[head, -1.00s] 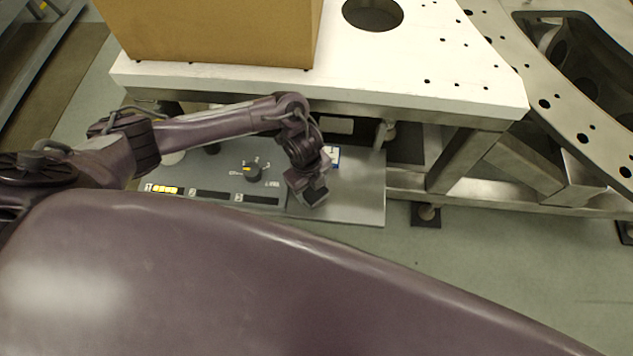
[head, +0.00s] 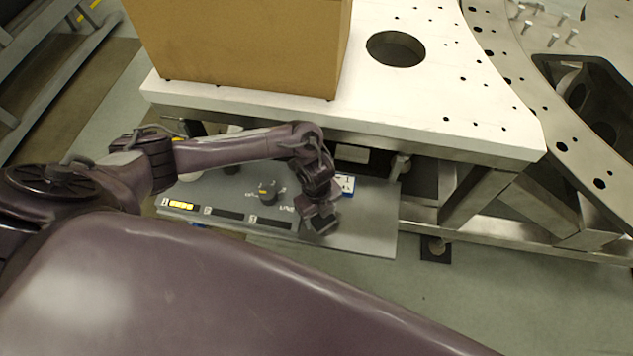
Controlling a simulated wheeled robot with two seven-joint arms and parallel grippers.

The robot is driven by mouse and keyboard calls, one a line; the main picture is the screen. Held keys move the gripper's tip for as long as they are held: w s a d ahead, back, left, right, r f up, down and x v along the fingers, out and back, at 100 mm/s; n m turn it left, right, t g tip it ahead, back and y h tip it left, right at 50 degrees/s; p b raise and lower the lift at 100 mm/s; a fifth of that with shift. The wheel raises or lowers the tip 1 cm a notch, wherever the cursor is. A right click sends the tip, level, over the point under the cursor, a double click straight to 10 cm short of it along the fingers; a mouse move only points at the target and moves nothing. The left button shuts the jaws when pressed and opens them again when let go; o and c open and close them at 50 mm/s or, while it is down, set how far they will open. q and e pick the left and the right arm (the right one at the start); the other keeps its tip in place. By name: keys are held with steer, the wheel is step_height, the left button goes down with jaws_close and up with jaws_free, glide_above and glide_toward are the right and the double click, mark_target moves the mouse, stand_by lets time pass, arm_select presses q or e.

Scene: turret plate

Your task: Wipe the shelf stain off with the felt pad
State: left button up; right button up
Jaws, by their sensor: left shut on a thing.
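My left gripper (head: 321,222) is over the grey shelf (head: 368,232), low and close to its surface, left of its right end. It is seen from above and behind, so its fingertips are mostly hidden. It is shut on a small dark piece, which I take to be the felt pad; its outline is hard to separate from the gripper. I cannot tell whether the pad touches the shelf. No stain shows on the visible part of the shelf. My right gripper is not in view.
Left of the gripper, a panel has a dark knob (head: 268,194) and numbered slots, slot 1 lit yellow (head: 181,205). A blue-and-white label (head: 345,184) lies behind the gripper. The white plate (head: 440,125) overhangs behind, bearing a cardboard box (head: 240,45).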

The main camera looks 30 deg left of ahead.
mark_target(340, 225)
arm_select(q)
steer(key=shift+w+d, duration=0.2)
steer(key=shift+d, duration=0.7)
steer(key=shift+w+d, duration=0.2)
steer(key=shift+d, duration=0.75)
steer(key=shift+w+d, duration=0.2)
steer(key=shift+d, duration=0.7)
steer(key=shift+r, duration=0.1)
steer(key=shift+w+a+r+p, duration=0.1)
steer(key=shift+r+p, duration=0.45)
steer(key=shift+p, duration=0.15)
step_height(340, 225, up, 5)
steer(key=p, duration=0.4)
steer(key=shift+p, duration=0.4)
step_height(340, 225, up, 3)
steer(key=p, duration=0.3)
steer(key=shift+f, duration=0.1)
